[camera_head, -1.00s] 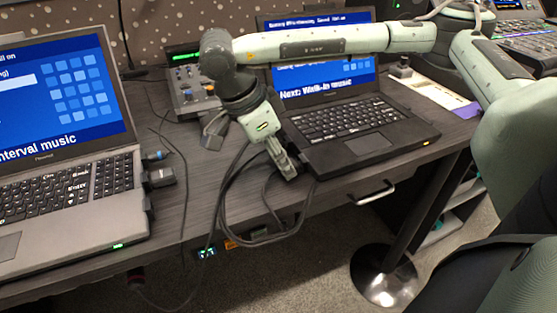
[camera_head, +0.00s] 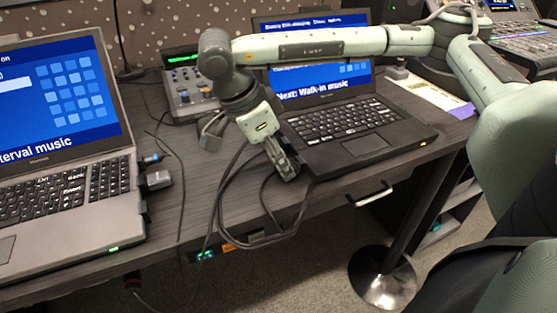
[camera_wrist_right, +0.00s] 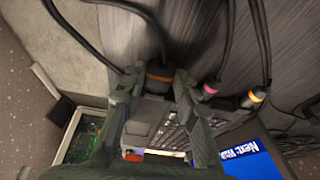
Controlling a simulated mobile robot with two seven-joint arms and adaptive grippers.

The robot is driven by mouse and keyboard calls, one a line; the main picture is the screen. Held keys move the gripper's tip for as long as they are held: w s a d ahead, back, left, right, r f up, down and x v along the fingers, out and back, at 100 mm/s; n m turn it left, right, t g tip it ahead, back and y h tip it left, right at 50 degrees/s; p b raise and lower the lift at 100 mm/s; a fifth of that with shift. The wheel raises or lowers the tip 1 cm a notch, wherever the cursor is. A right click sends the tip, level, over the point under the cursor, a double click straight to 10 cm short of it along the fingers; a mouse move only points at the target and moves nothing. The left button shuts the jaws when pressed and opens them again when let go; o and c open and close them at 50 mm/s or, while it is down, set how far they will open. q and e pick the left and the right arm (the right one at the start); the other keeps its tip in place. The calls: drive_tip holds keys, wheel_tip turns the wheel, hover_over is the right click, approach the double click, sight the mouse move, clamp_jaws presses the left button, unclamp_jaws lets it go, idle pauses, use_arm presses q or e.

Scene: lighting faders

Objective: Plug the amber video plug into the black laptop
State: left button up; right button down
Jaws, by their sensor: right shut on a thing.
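The black laptop (camera_head: 360,148) stands open on the desk in the head view, its screen lit blue. My right gripper (camera_head: 287,168) points down at the laptop's left side, near its front corner. In the wrist view the right gripper (camera_wrist_right: 158,92) is shut on a dark plug with an amber-orange band (camera_wrist_right: 160,76), whose cable runs up out of view. The black laptop's keyboard (camera_wrist_right: 172,132) shows just beyond the fingers. The plug's tip and the laptop's side socket are hidden, so I cannot tell whether they touch. My left gripper is not in view.
A grey laptop (camera_head: 75,233) stands at the left, with plugs at its right side. A small fader box (camera_head: 190,98) is behind. Loose cables (camera_head: 222,195) hang over the front edge. A pink-banded plug (camera_wrist_right: 211,88) and a yellow-banded plug (camera_wrist_right: 254,98) lie beside the held plug.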

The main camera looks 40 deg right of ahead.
drive_tip(key=shift+d, duration=0.25)
drive_tip(key=c, duration=1.1)
unclamp_jaws()
drive_tip(key=shift+o, duration=0.2)
drive_tip(key=shift+a, duration=0.1)
